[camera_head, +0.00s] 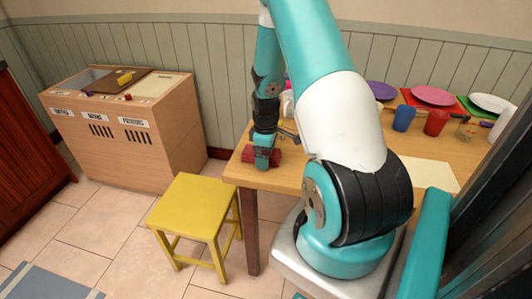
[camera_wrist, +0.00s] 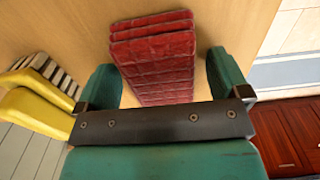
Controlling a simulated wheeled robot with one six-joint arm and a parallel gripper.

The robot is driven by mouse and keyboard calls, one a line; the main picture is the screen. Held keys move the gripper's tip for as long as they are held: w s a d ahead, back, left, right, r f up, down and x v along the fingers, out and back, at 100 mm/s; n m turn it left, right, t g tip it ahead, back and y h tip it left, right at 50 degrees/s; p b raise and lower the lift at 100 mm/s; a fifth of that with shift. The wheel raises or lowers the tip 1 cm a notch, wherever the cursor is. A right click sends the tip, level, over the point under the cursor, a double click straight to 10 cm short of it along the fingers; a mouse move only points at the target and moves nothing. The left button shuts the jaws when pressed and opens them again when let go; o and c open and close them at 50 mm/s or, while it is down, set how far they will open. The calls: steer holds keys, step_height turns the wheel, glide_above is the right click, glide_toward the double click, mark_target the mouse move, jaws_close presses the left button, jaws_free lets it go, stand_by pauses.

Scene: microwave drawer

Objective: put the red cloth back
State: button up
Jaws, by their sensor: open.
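The red cloth (camera_wrist: 153,50) is a folded, quilted stack lying on the wooden table (camera_head: 300,176). In the head view the cloth (camera_head: 275,158) shows near the table's left end, partly hidden by my gripper (camera_head: 262,160). In the wrist view my gripper (camera_wrist: 160,68) is open, with one finger on each side of the cloth. Gaps show between the fingers and the cloth, and the jaws are not closed on it. The cloth's near end is hidden behind the gripper body.
A yellow stool (camera_head: 198,208) stands left of the table. A wooden sorting cabinet (camera_head: 140,150) stands at the wall. Plates, a blue cup (camera_head: 404,118) and a red cup (camera_head: 436,122) are on the table's right. A yellow object (camera_wrist: 38,112) lies left of the gripper.

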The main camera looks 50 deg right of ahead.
steer(key=shift+r, duration=0.1)
step_height(320, 180, up, 12)
steer(key=w+a+r+t+y, duration=0.1)
steer(key=a+r, duration=0.2)
steer(key=a, duration=0.5)
steer(key=w+a+r, duration=0.2)
steer(key=a+r, duration=0.2)
steer(key=a, duration=0.3)
steer(key=s+a+r+n+y, duration=0.1)
steer(key=s+a+r, duration=0.3)
steer(key=s+a, duration=0.4)
steer(key=s+a+r+n+g+y, duration=0.1)
steer(key=s+a+r, duration=0.3)
steer(key=s+a, duration=0.5)
steer(key=a+y, duration=0.1)
steer(key=a, duration=0.5)
steer(key=shift+a, duration=0.35)
